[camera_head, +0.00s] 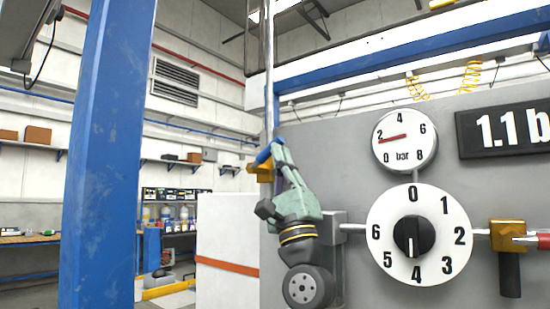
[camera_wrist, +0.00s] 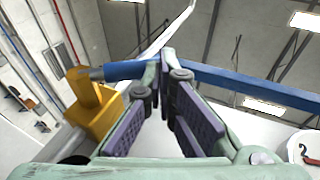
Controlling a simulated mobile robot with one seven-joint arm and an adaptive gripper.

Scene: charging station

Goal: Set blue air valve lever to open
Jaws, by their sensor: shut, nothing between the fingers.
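The blue air valve lever (camera_head: 265,154) sits on a yellow valve body (camera_head: 262,171) at the left edge of the grey panel. It slants up to the right in the head view. In the wrist view the lever (camera_wrist: 125,70) runs roughly level from the yellow valve body (camera_wrist: 95,105) to the left finger, which hides its far end. My gripper (camera_head: 279,152) is right beside the lever, its fingertips (camera_wrist: 168,62) close together with nothing between them. I cannot tell whether the finger touches the lever.
The grey panel (camera_head: 345,190) carries a pressure gauge (camera_head: 404,140) reading about 2, a numbered dial (camera_head: 419,235), and a display (camera_head: 505,130) showing 1.1. A blue post (camera_head: 105,160) stands at the left.

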